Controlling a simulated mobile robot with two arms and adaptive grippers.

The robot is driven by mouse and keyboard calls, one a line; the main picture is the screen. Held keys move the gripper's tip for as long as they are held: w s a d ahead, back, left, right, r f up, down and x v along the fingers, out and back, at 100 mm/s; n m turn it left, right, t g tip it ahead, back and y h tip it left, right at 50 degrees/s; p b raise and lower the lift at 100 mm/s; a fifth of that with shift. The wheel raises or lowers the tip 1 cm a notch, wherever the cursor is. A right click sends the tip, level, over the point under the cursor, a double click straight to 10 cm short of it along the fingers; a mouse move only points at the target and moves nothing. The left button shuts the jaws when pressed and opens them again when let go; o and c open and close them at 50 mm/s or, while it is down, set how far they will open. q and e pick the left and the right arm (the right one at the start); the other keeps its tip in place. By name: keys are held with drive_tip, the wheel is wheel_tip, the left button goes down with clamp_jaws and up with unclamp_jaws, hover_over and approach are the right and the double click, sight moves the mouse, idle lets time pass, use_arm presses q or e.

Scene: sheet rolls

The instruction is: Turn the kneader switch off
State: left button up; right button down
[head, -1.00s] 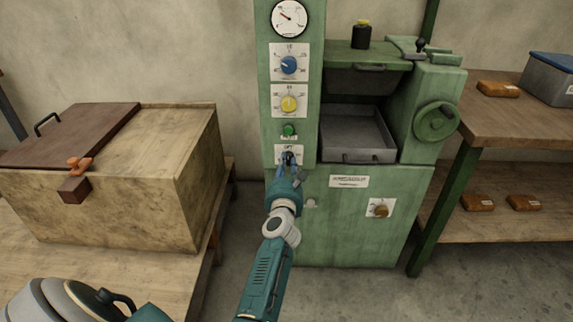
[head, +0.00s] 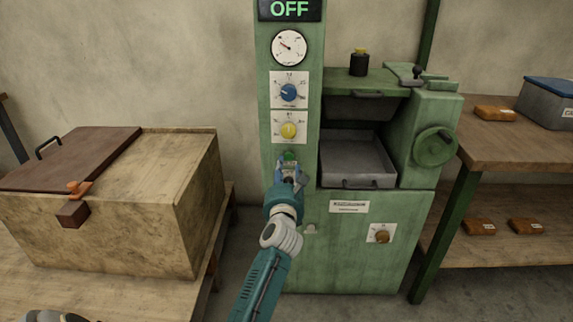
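The kneader is a green machine with a tall control panel (head: 267,110). A sign (head: 290,9) at the panel's top reads OFF in green letters. A green button (head: 290,156) sits low on the panel. My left gripper (head: 289,168) is in front of the panel just below this button; its fingers look apart. The gripper covers the lower switch, so I cannot see the switch's position or whether the fingers touch it. My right gripper is not in view.
A gauge (head: 290,47), a blue knob (head: 289,92) and a yellow knob (head: 289,130) are above the gripper. A wooden chest (head: 110,225) stands at left. A shelf table (head: 500,135) with brown blocks and a grey box (head: 549,104) stands at right.

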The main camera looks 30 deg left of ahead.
sight(287, 157)
use_arm(q)
drive_tip(key=shift+r, duration=1.6)
drive_tip(key=shift+f, duration=0.1)
